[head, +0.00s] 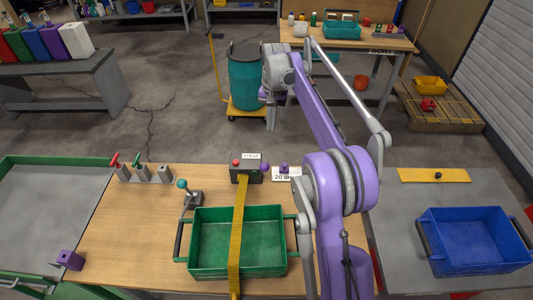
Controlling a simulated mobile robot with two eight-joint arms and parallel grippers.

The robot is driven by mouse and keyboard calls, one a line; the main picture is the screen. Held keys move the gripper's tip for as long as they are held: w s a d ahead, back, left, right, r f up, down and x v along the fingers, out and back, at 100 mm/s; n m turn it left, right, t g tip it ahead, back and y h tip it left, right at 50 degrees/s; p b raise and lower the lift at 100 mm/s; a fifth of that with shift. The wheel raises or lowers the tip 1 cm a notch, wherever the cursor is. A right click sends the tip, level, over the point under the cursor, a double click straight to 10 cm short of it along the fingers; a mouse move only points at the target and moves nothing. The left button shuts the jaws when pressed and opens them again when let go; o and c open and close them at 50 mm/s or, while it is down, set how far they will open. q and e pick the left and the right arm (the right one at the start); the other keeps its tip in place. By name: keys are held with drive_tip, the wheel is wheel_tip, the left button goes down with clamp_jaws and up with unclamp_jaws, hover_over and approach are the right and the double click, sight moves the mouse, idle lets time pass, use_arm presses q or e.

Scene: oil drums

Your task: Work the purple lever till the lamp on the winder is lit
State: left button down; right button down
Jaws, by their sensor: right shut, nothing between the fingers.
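The winder (246,174) is a dark box with a label at the back of the wooden bench. A small red dome (236,162) is on its top left; I see no clear glow on it. A purple knob (265,167) is at its right side, probably the purple lever's end; the rest of the lever is too small to make out. A yellow strap (237,235) runs from the winder across a green tray (205,265). My right gripper (268,97) is shut and empty, raised beyond the winder, in front of the teal drum. My left gripper is not in view.
A teal-knobbed lever (182,184) stands left of the winder, with small clamps (138,168) behind it. A small purple piece (284,168) is by a white label to the right. A blue tray (472,240) is on the right table. A teal drum (243,80) stands behind.

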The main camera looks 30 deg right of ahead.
sight(265, 166)
drive_tip(key=s+a+f, duration=0.3)
drive_tip(key=f, duration=0.7)
drive_tip(key=shift+a, duration=0.15)
drive_tip(key=shift+s, duration=0.1)
